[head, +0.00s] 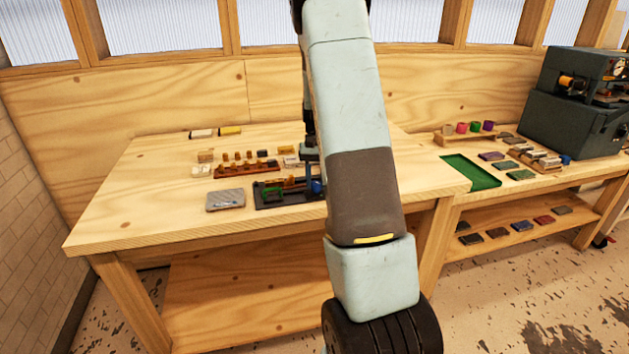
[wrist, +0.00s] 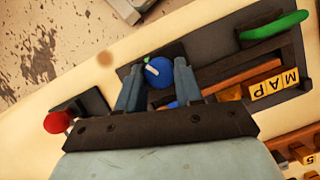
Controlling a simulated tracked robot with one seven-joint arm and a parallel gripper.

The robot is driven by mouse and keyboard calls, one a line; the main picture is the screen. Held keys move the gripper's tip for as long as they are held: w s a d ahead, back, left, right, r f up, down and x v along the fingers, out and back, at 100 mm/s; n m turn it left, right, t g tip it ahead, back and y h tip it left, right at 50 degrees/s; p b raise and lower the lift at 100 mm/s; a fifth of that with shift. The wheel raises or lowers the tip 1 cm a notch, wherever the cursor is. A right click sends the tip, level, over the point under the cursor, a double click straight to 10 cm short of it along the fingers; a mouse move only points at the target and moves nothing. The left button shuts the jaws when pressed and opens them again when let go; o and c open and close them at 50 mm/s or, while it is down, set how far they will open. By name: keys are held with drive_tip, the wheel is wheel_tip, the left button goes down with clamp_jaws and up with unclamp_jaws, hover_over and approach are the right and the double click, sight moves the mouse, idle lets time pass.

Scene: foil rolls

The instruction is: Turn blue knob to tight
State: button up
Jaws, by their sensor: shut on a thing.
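The blue knob (wrist: 159,72) is round with a pale pointer line and sits between my fingertips in the wrist view. The line slants toward the upper left there. In the head view the blue knob (head: 317,187) shows at the right end of a dark device (head: 262,201), partly hidden by my arm. My gripper (wrist: 160,80) is shut on the knob, one grey finger on each side. Any tight marking is too small to read or hidden.
A green handle (wrist: 275,25) and letter blocks (wrist: 274,86) reading MAP lie beside the knob. A red ball-shaped knob (wrist: 57,122) is at the left of the wrist view. A grey plate (head: 226,200) lies left of the device. The table's left front is clear.

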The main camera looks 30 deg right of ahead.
drive_tip(key=shift+a, duration=0.1)
drive_tip(key=o, duration=1)
drive_tip(key=shift+v, duration=6.85)
